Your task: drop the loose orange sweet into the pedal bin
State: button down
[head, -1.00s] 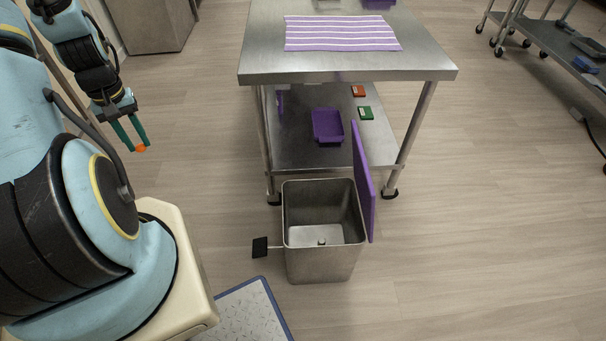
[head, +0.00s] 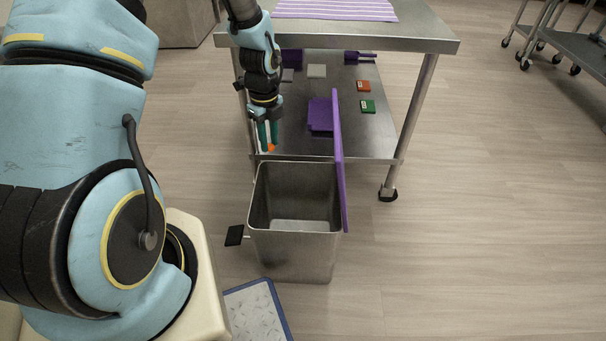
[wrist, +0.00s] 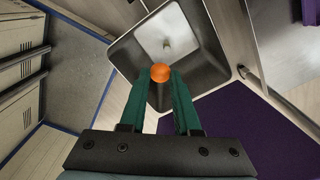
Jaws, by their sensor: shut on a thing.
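My gripper (head: 268,141) is shut on the loose orange sweet (head: 271,148), which shows between the green fingertips in the wrist view (wrist: 160,72). The pedal bin (head: 293,250) is a steel box with its purple lid (head: 340,165) standing up on the right side. Its inside is open and looks empty apart from a small fitting on the floor in the wrist view. In the head view my gripper is at the bin's back rim. In the wrist view the sweet shows in front of the bin's opening (wrist: 205,60); its height above the rim is hard to tell.
A steel table (head: 430,40) with a lower shelf (head: 375,140) stands behind the bin. The shelf holds a purple tray (head: 319,115), an orange box (head: 363,86) and a green box (head: 367,106). A black pedal (head: 235,235) sticks out left. The floor to the right is clear.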

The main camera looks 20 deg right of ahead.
jog(key=s+d+f+m+b, duration=0.4)
jog(key=d+f+m+b, duration=0.3)
jog(key=f+m+b, duration=0.3)
notch_tip(320, 180, down, 2)
jog(key=shift+s+d+f, duration=0.15)
jog(key=shift+d+f, duration=0.05)
jog(key=shift+d, duration=0.15)
jog(key=c, duration=0.5)
grip_release()
jog(key=shift+c, duration=0.2)
notch_tip(320, 180, up, 11)
jog(key=p, duration=0.2)
jog(key=shift+f, duration=0.1)
